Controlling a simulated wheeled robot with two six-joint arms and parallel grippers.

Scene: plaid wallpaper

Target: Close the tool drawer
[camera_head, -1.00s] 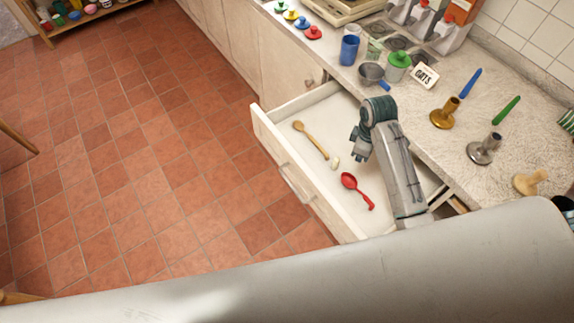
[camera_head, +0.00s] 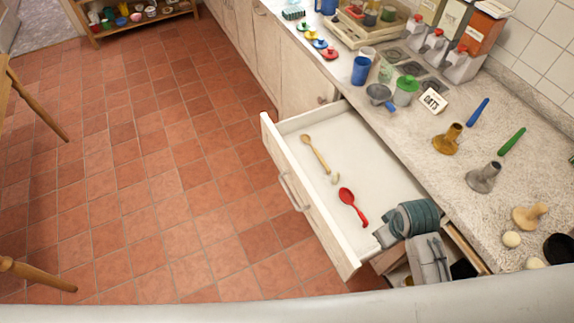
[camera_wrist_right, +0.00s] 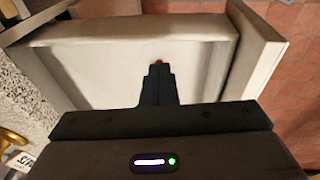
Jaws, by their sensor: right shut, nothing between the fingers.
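The tool drawer (camera_head: 318,222) is pulled out from under the counter. It has a pale front with a bar handle (camera_head: 291,192). Inside lie a wooden spoon (camera_head: 315,152), a small pale piece (camera_head: 335,179) and a red spoon (camera_head: 350,203). My right gripper (camera_head: 381,237) is at the drawer's near end, low over its inside and behind the front panel. In the right wrist view the gripper (camera_wrist_right: 158,70) is shut and empty, with the drawer's inside (camera_wrist_right: 110,70) around it. A red spot shows at its tips. My left gripper is out of view.
An open compartment (camera_head: 465,250) lies beside my right arm. The tiled floor (camera_head: 190,190) before the drawer is clear.

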